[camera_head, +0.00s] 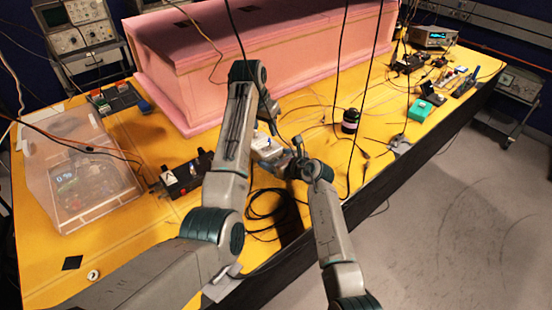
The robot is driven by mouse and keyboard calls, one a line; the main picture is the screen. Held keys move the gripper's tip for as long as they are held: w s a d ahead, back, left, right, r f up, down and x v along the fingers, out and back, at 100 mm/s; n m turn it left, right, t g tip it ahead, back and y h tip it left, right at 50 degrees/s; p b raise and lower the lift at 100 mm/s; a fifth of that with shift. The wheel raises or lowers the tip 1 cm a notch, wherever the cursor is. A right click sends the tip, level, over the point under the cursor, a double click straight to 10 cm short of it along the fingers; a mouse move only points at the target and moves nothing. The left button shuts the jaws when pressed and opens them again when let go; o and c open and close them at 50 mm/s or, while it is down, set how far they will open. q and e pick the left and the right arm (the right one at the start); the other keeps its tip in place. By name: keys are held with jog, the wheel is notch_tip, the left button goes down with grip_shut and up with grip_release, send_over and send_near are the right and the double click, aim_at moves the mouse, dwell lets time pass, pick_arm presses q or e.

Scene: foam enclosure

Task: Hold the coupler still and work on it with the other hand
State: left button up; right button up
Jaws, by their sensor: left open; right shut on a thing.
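A small pale, boxy part, which looks like the coupler (265,145), is in the middle of the table in the head view. My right gripper (282,162) comes from the lower right and is shut on it. My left gripper (268,124) is bent down from above and is open, just above the part. The fingertips and the part overlap in the picture, so I cannot tell whether the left fingers touch it. My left forearm hides the table to the left of the part.
A clear box (82,180) stands at the left and a black device with knobs (185,175) beside my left arm. A long pink foam block (270,45) fills the back. A dark jar (350,121) and a green box (420,110) are to the right. Loose cables (268,205) lie around.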

aim_at(268, 143)
pick_arm(q)
jog(key=shift+x, duration=4.1)
grip_shut()
jog(key=shift+a+m+g+h, duration=0.1)
jog(key=shift+m+g+h, duration=0.3)
jog(key=shift+m, duration=1.4)
